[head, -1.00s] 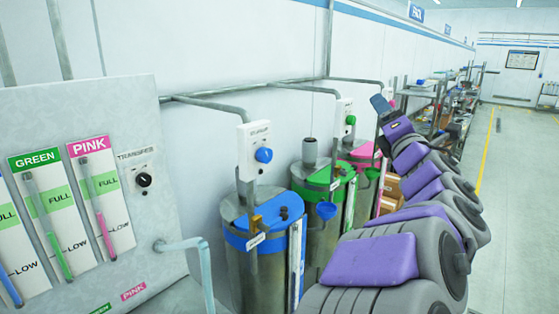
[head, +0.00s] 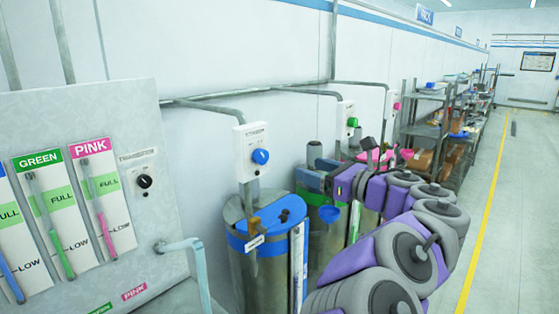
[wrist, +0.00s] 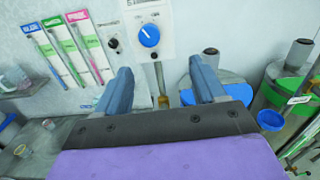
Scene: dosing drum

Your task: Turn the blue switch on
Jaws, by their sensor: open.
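The blue switch (head: 260,157) is a round knob on a white wall box (head: 250,140) above the blue-lidded drum (head: 262,224). In the wrist view the blue knob (wrist: 149,35) shows a white pointer line and sits at upper centre, ahead of my gripper. My gripper (wrist: 160,82) is open and empty, its two blue-grey fingers spread below the knob, not touching it. In the head view my gripper (head: 308,178) is to the right of the switch and lower, in front of the green-marked drum.
A panel with level gauges and a black transfer knob (head: 144,181) stands at left. Green (head: 352,122) and pink (head: 397,106) knobs are on wall boxes farther right. A grey pipe (head: 185,245) juts from the panel. The floor at right is clear.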

